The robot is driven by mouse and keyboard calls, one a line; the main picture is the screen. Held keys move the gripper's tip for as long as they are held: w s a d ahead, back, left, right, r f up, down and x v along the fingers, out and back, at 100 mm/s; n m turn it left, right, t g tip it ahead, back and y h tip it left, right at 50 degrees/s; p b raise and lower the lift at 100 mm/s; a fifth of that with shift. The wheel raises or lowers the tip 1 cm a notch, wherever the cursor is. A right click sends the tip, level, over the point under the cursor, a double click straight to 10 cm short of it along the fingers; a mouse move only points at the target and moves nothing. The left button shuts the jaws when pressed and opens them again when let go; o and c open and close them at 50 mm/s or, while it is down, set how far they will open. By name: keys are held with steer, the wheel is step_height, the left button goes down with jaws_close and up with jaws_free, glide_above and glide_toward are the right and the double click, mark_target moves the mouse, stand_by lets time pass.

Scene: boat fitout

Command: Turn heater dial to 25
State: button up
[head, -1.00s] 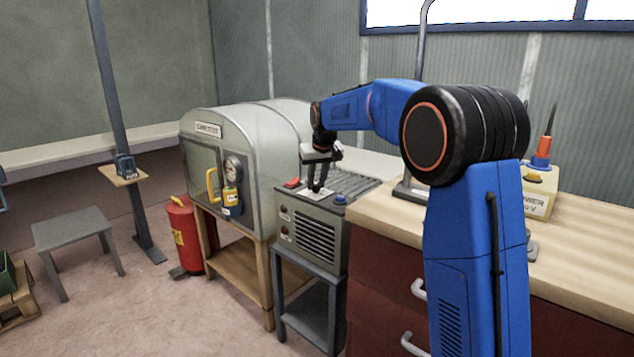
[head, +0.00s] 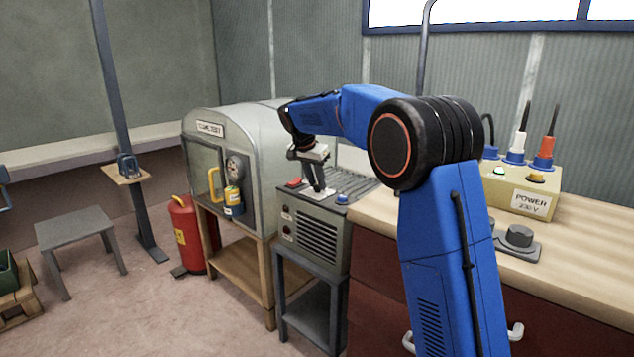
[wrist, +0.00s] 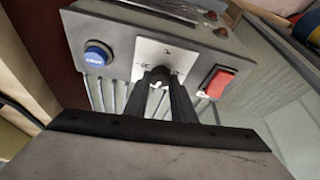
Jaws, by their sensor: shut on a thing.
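The heater (head: 316,232) is a grey box with a slatted front on a dark stand. Its top carries a white dial plate, which shows in the wrist view (wrist: 180,52). The dark heater dial (wrist: 159,76) sits at the middle of that plate. My gripper (wrist: 160,84) is shut on the dial from above, and it also shows in the head view (head: 318,189). The fingers hide part of the dial and the plate's scale. I cannot read the dial's setting.
On the heater top, a blue button (wrist: 97,54) and a red switch (wrist: 219,82) flank the dial plate. A silver oven-like chamber (head: 255,150) stands left of the heater. A wooden workbench (head: 570,245) with a power box (head: 525,190) is at the right.

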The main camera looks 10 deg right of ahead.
steer(key=shift+w+m+g, duration=0.1)
steer(key=shift+m+g, duration=0.4)
steer(key=shift+m, duration=1)
steer(key=o, duration=1.1)
steer(key=shift+a, duration=0.1)
steer(key=shift+c, duration=0.2)
steer(key=v, duration=1.7)
steer(key=shift+a, duration=0.45)
